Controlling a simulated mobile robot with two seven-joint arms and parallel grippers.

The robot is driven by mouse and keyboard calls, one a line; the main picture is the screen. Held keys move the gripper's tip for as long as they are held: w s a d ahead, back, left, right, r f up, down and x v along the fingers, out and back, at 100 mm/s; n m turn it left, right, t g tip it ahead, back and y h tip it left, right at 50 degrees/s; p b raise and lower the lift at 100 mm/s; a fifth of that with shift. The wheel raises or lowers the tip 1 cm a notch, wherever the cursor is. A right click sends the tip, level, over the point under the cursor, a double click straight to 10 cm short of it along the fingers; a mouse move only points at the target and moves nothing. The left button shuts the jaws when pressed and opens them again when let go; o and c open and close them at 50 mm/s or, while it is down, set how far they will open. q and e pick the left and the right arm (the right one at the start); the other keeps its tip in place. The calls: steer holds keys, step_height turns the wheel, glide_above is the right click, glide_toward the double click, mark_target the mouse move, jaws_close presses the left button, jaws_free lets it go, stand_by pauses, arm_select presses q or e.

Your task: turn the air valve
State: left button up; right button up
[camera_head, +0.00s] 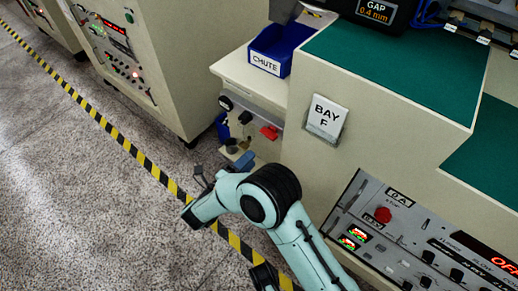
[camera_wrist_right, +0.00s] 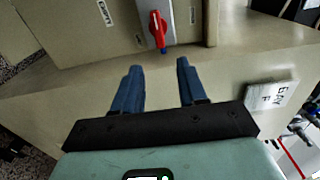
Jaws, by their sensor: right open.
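The air valve shows as a red handle (camera_wrist_right: 157,30) on a grey plate at the top middle of the right wrist view. In the head view a red handle (camera_head: 269,132) sits on the side of the cream cabinet, below the chute. My right gripper (camera_wrist_right: 160,75) is open and empty, its two blue fingers pointing toward the handle. The handle lies beyond the fingertips, between their lines, and the fingers do not touch it. In the head view the blue fingers (camera_head: 243,161) show just below the handle, partly behind my arm. My left gripper is not in view.
A blue bin (camera_head: 278,48) marked CHUTE stands on the ledge above. A BAY F sign (camera_head: 326,118) is on the cabinet face to the right. A control panel (camera_head: 425,235) is at lower right. Free floor lies left, with a striped yellow-black line (camera_head: 122,140).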

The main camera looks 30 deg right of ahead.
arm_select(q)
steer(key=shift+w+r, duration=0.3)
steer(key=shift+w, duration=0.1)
arm_select(e)
steer(key=shift+v, duration=1.15)
